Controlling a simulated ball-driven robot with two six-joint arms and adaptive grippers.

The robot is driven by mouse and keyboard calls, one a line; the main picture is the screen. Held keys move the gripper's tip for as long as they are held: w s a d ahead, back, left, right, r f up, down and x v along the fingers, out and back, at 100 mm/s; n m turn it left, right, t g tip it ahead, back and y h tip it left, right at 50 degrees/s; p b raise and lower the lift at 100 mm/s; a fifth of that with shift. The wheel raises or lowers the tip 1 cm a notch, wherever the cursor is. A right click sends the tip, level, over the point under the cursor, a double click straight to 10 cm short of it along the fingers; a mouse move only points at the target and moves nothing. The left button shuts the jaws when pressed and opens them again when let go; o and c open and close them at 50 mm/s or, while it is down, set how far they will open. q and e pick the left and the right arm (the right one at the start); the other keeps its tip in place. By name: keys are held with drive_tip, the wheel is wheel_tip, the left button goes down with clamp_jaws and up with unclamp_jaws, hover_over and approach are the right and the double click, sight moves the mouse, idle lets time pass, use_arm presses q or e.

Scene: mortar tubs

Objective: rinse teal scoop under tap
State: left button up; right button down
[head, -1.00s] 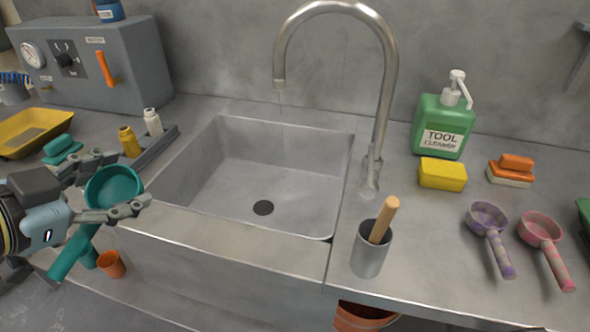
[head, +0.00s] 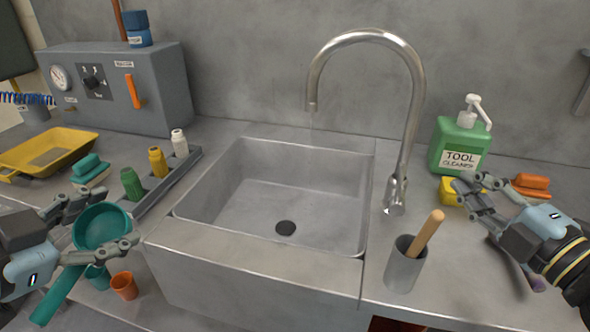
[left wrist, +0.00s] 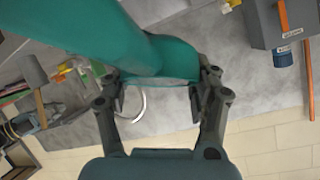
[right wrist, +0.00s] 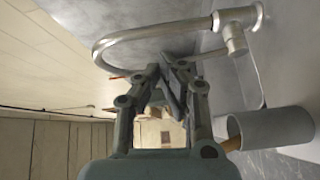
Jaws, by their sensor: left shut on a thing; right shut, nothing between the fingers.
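My left gripper (head: 112,222) is shut on the teal scoop (head: 101,226), left of the sink's front left corner. The scoop's bowl shows between the fingers and its handle slants down left. In the left wrist view the scoop (left wrist: 110,45) fills much of the top. The curved metal tap (head: 418,105) stands at the sink's right back, its spout over the grey sink (head: 300,165). A faint thin line shows below the spout; I cannot tell whether it is water. My right gripper (head: 462,186) is shut and empty, right of the tap, before the yellow sponge (head: 450,191).
A metal cup (head: 404,266) with a wooden handle stands right of the sink's front. A green cleaner bottle (head: 458,145) stands behind my right gripper. A rack (head: 160,188) with small bottles lines the sink's left side. An orange cup (head: 124,286) stands below the scoop. The sink basin is empty.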

sight(399, 188)
use_arm(q)
drive_tip(key=shift+s+a, duration=0.15)
drive_tip(key=shift+a, duration=0.1)
drive_tip(key=shift+r, duration=0.1)
drive_tip(key=shift+r+p, duration=0.5)
drive_tip(key=shift+p, duration=0.1)
use_arm(e)
drive_tip(key=w+a+f+n+g+y, duration=0.3)
drive_tip(key=w+a+n, duration=0.2)
drive_tip(key=w+a, duration=0.2)
drive_tip(key=shift+a+f+n+y, duration=0.3)
drive_tip(key=shift+a+y, duration=0.1)
drive_tip(key=shift+a, duration=0.85)
use_arm(q)
drive_tip(key=shift+r+p, duration=0.55)
drive_tip(key=shift+r, duration=0.05)
drive_tip(key=shift+a+r, duration=0.15)
drive_tip(key=shift+r, duration=0.1)
drive_tip(key=shift+a+f, duration=0.1)
drive_tip(key=shift+f, duration=0.05)
use_arm(e)
drive_tip(key=shift+s+d+r, duration=0.15)
drive_tip(key=shift+s+d, duration=0.05)
drive_tip(key=shift+d, duration=0.8)
